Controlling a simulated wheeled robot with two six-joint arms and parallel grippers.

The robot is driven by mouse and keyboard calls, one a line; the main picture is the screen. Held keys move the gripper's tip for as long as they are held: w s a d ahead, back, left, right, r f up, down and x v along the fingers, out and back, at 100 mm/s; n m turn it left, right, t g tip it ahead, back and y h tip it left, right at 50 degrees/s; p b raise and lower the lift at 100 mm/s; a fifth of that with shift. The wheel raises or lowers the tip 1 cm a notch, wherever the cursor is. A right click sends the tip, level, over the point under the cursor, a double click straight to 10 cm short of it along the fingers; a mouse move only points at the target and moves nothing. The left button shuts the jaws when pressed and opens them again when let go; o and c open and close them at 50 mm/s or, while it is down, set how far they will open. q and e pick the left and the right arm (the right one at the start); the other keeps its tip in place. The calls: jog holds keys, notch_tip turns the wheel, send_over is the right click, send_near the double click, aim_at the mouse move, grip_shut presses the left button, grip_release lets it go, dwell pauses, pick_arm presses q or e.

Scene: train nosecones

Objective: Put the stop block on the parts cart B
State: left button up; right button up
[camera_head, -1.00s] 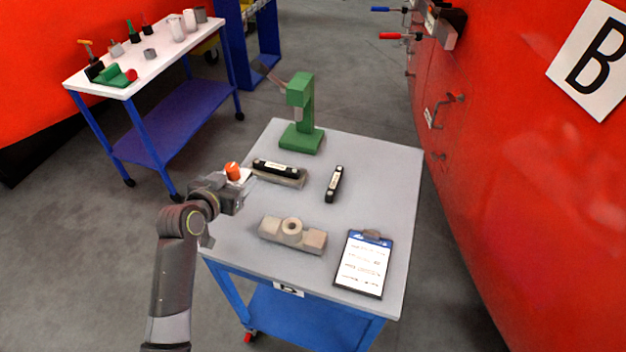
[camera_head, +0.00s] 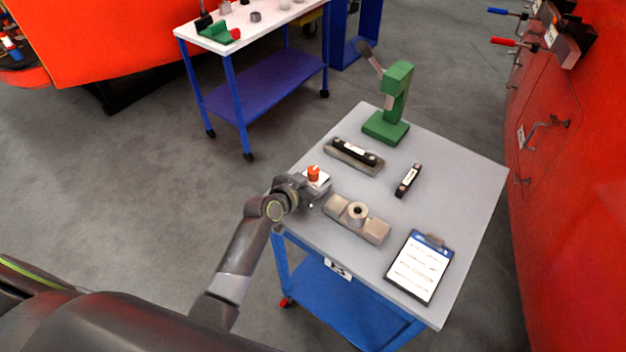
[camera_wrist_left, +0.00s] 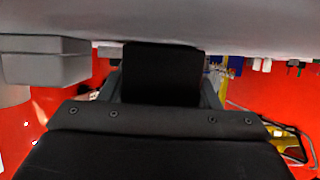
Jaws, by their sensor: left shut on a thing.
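The stop block, which I take to be the small pale block with an orange knob (camera_head: 314,173), is in my left gripper (camera_head: 311,190). The gripper is shut on it at the left edge of the parts cart B (camera_head: 460,210), a grey-topped blue cart with a front label. I cannot tell whether the block touches the top. In the left wrist view, dark gripper parts (camera_wrist_left: 162,75) fill the middle; the block cannot be made out there. My right gripper is not in view.
A grey-brown block with a ring (camera_head: 357,219) sits close right of the gripper. Behind are a black-topped bar (camera_head: 355,155), a small black bar (camera_head: 408,180) and a green press (camera_head: 390,110). A clipboard (camera_head: 420,267) lies at front right. A white-topped cart (camera_head: 275,22) stands behind.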

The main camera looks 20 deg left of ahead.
pick_arm(q)
jog(key=shift+r, duration=0.1)
jog(key=shift+f, duration=0.2)
jog(key=o, duration=1.2)
jog(key=shift+r, duration=0.1)
jog(key=shift+r, duration=0.15)
jog(key=shift+s+a, duration=0.1)
jog(key=shift+s, duration=0.2)
jog(key=b+v, duration=0.1)
jog(key=v, duration=1)
jog(key=shift+s+r, duration=0.1)
jog(key=shift+s, duration=0.1)
